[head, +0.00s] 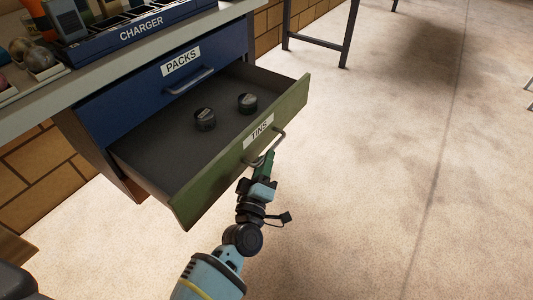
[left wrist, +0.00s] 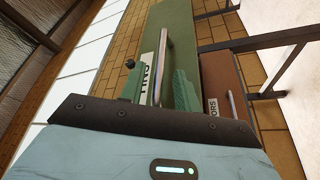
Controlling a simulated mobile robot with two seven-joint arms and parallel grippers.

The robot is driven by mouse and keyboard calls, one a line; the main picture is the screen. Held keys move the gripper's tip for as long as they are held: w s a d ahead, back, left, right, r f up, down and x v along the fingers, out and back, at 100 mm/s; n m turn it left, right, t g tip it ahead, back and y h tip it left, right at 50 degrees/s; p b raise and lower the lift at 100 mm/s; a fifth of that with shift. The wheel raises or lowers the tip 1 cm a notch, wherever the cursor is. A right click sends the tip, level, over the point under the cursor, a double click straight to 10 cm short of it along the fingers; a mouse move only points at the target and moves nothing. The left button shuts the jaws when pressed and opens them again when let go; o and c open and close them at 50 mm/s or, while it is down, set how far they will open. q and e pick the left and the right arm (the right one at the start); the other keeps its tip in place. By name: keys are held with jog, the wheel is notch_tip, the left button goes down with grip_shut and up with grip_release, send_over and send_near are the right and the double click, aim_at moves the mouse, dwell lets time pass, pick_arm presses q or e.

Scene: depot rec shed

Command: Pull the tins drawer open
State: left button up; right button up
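The green tins drawer (head: 215,178) stands pulled well out from the bench, with a white TINS label on its front. Two dark round tins, one (head: 205,119) nearer and one (head: 248,102) further right, sit inside it. My left gripper (head: 265,163) is at the drawer's bar handle (head: 279,134). In the left wrist view the green fingers (left wrist: 163,92) stand apart, one on each side of the handle (left wrist: 165,60), with a gap showing on the label side. My right gripper is out of view.
The blue PACKS drawer (head: 150,95) above is shut. A blue charger rack (head: 140,32) stands on the bench top. In the left wrist view a brown drawer (left wrist: 215,80) shows beside the green front. The floor (head: 400,190) to the right is clear; a dark table leg (head: 350,35) stands beyond.

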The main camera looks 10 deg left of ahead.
pick_arm(q)
jog(key=v, duration=0.5)
jog(key=shift+p, duration=0.3)
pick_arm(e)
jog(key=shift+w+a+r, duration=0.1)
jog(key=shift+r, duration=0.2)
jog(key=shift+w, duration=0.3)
